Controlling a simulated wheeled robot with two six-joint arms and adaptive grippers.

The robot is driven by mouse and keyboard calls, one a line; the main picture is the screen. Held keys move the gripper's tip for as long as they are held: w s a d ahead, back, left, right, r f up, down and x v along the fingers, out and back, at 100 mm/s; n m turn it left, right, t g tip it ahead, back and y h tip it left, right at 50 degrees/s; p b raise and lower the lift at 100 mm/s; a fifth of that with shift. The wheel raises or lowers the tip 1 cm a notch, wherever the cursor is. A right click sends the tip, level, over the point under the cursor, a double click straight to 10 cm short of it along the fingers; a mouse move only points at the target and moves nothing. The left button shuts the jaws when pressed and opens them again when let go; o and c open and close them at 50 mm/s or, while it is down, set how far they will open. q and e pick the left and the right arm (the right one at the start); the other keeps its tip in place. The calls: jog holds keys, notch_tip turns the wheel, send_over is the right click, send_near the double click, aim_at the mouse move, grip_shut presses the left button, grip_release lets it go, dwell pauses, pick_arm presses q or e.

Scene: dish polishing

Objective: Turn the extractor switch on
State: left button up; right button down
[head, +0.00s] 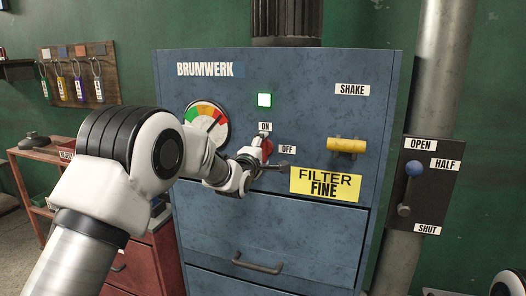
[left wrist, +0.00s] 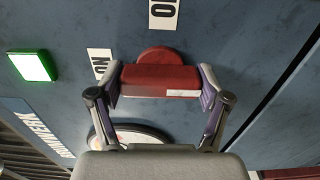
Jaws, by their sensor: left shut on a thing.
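The extractor switch (head: 267,149) is a red knob on the blue cabinet front, with an ON label (head: 265,127) above it and an OFF label (head: 287,149) to its right. My left gripper (head: 262,160) is at the switch and partly covers it. In the left wrist view, my left gripper (left wrist: 160,90) is shut on the red bar of the switch (left wrist: 160,78), one finger at each end. The bar lies roughly in line with the ON label (left wrist: 100,65); the OFF label (left wrist: 163,12) is off its side. My right gripper is not in view.
A square green lamp (head: 264,100) glows above the switch. A gauge (head: 207,122) is to the left, a yellow handle (head: 346,146) to the right, a yellow filter sign (head: 328,184) below. A drawer handle (head: 258,264) sticks out below.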

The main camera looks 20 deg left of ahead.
pick_arm(q)
jog(key=o, duration=1.1)
jog(key=shift+a, duration=0.1)
jog(key=shift+s, duration=0.15)
jog(key=s, duration=1.1)
jog(key=shift+s+a, duration=0.2)
jog(key=shift+s, duration=0.15)
jog(key=shift+f, duration=0.15)
